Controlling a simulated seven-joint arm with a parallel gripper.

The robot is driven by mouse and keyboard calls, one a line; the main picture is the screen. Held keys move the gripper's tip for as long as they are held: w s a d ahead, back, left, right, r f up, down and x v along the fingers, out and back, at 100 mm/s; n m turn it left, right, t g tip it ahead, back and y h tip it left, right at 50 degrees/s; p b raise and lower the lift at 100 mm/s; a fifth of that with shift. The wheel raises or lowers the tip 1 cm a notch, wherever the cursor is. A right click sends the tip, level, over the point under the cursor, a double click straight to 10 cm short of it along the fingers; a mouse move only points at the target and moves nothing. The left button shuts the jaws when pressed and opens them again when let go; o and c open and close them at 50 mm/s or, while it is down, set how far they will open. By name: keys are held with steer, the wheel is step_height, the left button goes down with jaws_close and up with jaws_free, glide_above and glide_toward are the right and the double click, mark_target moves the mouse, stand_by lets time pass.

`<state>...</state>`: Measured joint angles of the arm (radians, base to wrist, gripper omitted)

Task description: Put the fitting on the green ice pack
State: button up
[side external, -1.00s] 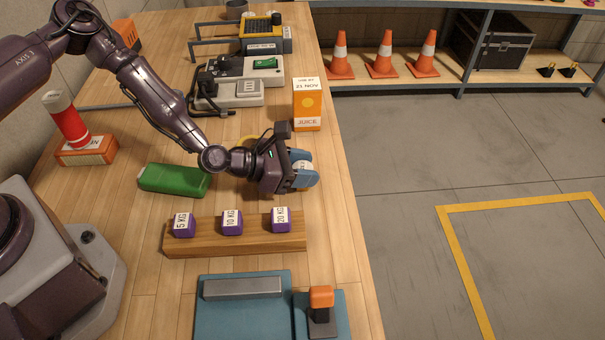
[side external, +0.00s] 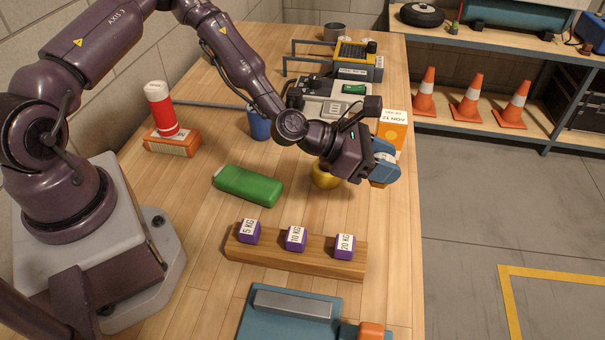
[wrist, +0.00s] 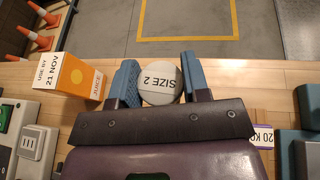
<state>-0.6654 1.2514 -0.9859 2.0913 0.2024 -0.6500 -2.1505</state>
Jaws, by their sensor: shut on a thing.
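The green ice pack (side external: 248,186) lies flat on the bench, left of my gripper (side external: 386,166), with nothing on it. In the wrist view my gripper (wrist: 161,84) is shut on a round piece with a pale face marked "SIZE 2", which I take as the fitting (wrist: 160,78). In the side view the fitting (side external: 379,184) is mostly hidden by the blue fingers, with an orange-gold part below them. It is near the bench's right edge; its height above the bench is hard to tell.
A juice carton (side external: 396,125) stands close behind my gripper. A round gold object (side external: 326,176) sits between gripper and ice pack. A wooden rail (side external: 295,260) with purple weights is in front. A red-and-white bottle (side external: 161,108) and blue cup (side external: 259,123) stand behind the ice pack.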

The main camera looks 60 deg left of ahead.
steer(key=s+a+f+n+t+y, duration=0.1)
steer(key=s+a, duration=0.2)
steer(key=a, duration=1.4)
step_height(320, 180, up, 2)
glide_above(247, 184)
steer(key=w+a, duration=0.3)
steer(key=shift+s+a+f, duration=0.1)
steer(key=shift+f, duration=3.65)
steer(key=o, duration=1)
steer(key=shift+f, duration=0.1)
steer(key=shift+c, duration=0.2)
